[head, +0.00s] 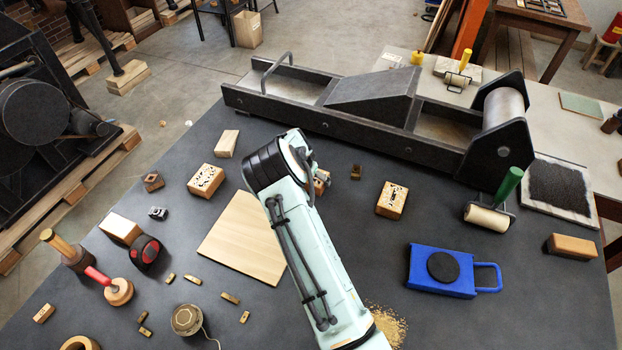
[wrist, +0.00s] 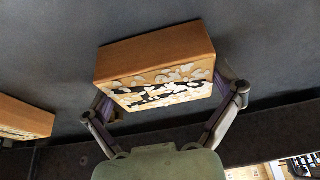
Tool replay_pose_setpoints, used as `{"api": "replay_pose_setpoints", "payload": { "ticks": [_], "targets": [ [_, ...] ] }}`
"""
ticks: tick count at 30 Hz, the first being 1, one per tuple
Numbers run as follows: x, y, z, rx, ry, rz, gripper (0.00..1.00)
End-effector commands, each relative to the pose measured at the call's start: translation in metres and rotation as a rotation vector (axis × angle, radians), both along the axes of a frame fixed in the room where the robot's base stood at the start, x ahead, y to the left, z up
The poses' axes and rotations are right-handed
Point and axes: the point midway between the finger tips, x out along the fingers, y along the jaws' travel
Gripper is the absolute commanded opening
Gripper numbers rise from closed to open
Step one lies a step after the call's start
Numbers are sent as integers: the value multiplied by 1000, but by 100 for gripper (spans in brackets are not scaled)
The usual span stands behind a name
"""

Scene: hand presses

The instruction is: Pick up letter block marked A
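In the wrist view a wooden block (wrist: 155,58) with a carved, white-and-dark speckled face lies between the spread fingers of my gripper (wrist: 168,95). The fingers stand at its two ends; contact is not clear, and its letter cannot be read. In the head view my gripper is mostly hidden behind the end of my arm, and a wooden block (head: 321,183) shows partly at its right side. Two more carved blocks lie on the table, one left of my arm (head: 206,180) and one right of it (head: 391,201). Their marks are too small to read.
A flat wooden board (head: 245,238) lies left of my arm. A long dark press (head: 370,110) stands along the back. A blue plate with a black disc (head: 443,268) and a green-handled roller (head: 490,215) are at right. Mallets and small metal pieces lie at left.

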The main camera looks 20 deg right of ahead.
Motion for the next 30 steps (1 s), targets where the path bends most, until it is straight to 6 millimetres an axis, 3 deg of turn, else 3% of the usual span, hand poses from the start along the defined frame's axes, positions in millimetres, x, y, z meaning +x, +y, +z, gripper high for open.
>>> {"api": "replay_pose_setpoints", "payload": {
  "ticks": [1, 2, 13, 20, 27, 30],
  "targets": [
    [0, 0, -1, 1, 1, 0, 59],
    [0, 0, -1, 0, 1, 0, 52],
    [0, 0, 3, 0, 1, 0, 51],
    [-1, 1, 35, 2, -2, -1, 51],
    [-50, 13, 93, 4, -3, 0, 51],
    [-75, 18, 103, 4, 0, 1, 51]
  ]
}}
